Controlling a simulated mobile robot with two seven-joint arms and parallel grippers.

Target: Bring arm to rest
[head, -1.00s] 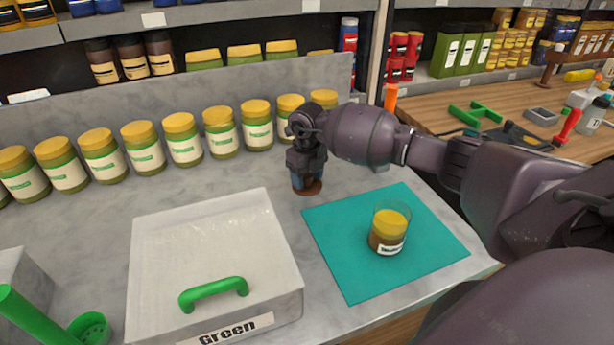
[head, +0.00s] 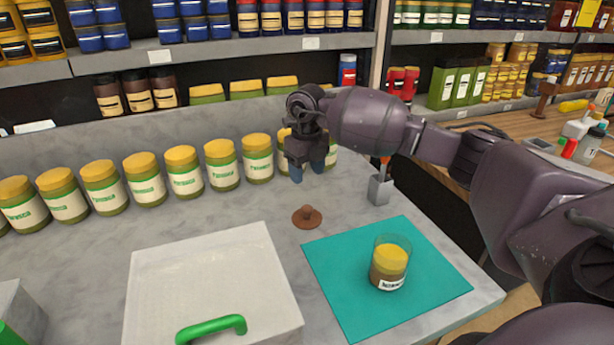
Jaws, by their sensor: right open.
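My right gripper (head: 310,172) hangs above the grey counter (head: 225,222), pointing down, with its blue-tipped fingers apart and nothing between them. It is in front of the row of yellow-lidded jars and partly hides some of them. A small brown knobbed lid or stopper (head: 307,216) lies on the counter below the gripper, apart from it. A clear container with a jar in it (head: 390,262) stands upright on the teal mat (head: 330,285). My left gripper is not in view.
A row of yellow-lidded jars (head: 185,172) lines the back of the counter. A white box with a green handle (head: 211,326) stands at the front. A small grey holder (head: 380,190) is right of the gripper. Shelves with jars (head: 190,49) rise behind.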

